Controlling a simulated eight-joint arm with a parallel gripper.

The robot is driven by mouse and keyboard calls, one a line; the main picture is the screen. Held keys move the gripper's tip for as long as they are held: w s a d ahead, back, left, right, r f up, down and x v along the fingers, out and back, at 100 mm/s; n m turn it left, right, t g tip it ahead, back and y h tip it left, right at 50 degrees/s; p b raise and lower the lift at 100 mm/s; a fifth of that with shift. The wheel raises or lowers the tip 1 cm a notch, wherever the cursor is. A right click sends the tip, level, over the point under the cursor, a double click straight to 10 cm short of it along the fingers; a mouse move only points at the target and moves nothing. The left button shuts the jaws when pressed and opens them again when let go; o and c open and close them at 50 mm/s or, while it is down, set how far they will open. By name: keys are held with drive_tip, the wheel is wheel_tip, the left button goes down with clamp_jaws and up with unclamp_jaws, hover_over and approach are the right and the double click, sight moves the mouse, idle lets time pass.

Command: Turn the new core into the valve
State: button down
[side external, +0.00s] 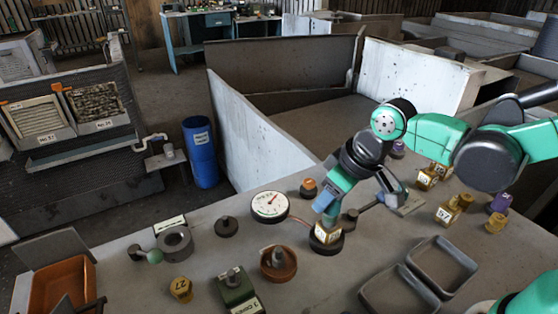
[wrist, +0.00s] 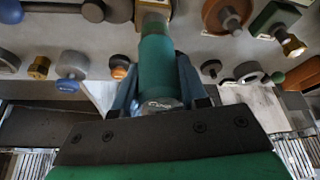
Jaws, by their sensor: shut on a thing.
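My gripper (wrist: 157,88) is shut on a green cylindrical tool (wrist: 157,62), with a blue finger on each side of it. In the side view my gripper (side external: 328,200) points down over a brass, labelled block (side external: 326,234) on a dark round base. The tool's lower end meets the top of this block; in the wrist view the brass part (wrist: 155,8) shows at the tool's far end. I cannot tell whether a core is inside the tool, as the joint is hidden. A round white gauge (side external: 270,206) stands left of the block, joined by a thin copper tube.
An orange-brown cup (side external: 278,263), a dark green block (side external: 236,289) and a grey ring (side external: 175,243) stand to the left. Two dark empty trays (side external: 441,265) lie at the right front. Several brass labelled pieces (side external: 447,213) stand at the right.

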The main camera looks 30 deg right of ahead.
drive_tip(key=m+h, duration=0.1)
drive_tip(key=m, duration=0.2)
drive_tip(key=shift+m+h, duration=0.4)
drive_tip(key=shift+m, duration=0.3)
drive_tip(key=shift+w+d+m+h, duration=0.15)
drive_tip(key=shift+m+h, duration=0.35)
drive_tip(key=shift+m, duration=0.8)
drive_tip(key=shift+m+h, duration=0.4)
drive_tip(key=shift+m, duration=0.6)
drive_tip(key=shift+d+m+g+h, duration=0.15)
drive_tip(key=shift+m+g+h, duration=0.15)
drive_tip(key=shift+m, duration=0.7)
